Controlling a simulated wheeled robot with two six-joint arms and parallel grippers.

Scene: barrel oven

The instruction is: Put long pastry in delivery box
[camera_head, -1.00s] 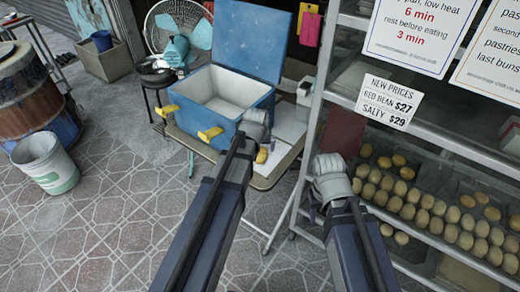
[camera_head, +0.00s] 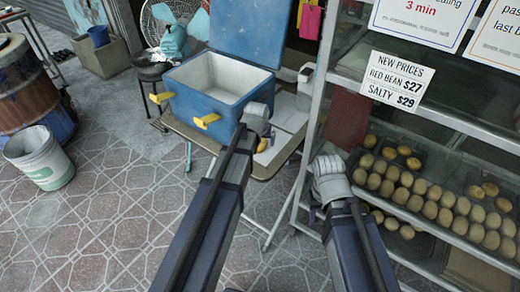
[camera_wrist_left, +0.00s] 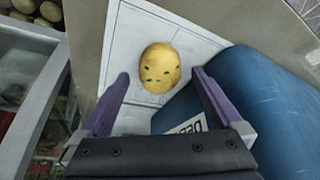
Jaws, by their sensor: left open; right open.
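The long pastry, an oval yellow bun with dark green flecks (camera_wrist_left: 160,68), lies on a white flat surface in the left wrist view. In the head view the pastry (camera_head: 262,145) is small and partly hidden by my left gripper (camera_head: 257,122). In the left wrist view my left gripper (camera_wrist_left: 160,78) is open, its fingertips on either side of the pastry's near end, apart from it. The blue delivery box (camera_head: 205,103) stands open with its lid up, left of the pastry; its white inside looks empty. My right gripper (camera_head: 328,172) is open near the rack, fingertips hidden.
A folding table (camera_head: 262,172) bears the box and the white surface. A metal rack (camera_head: 312,130) with trays of several round buns (camera_head: 430,208) stands close on the right. A fan (camera_head: 170,25), a white bucket (camera_head: 40,158) and a barrel (camera_head: 28,85) stand left.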

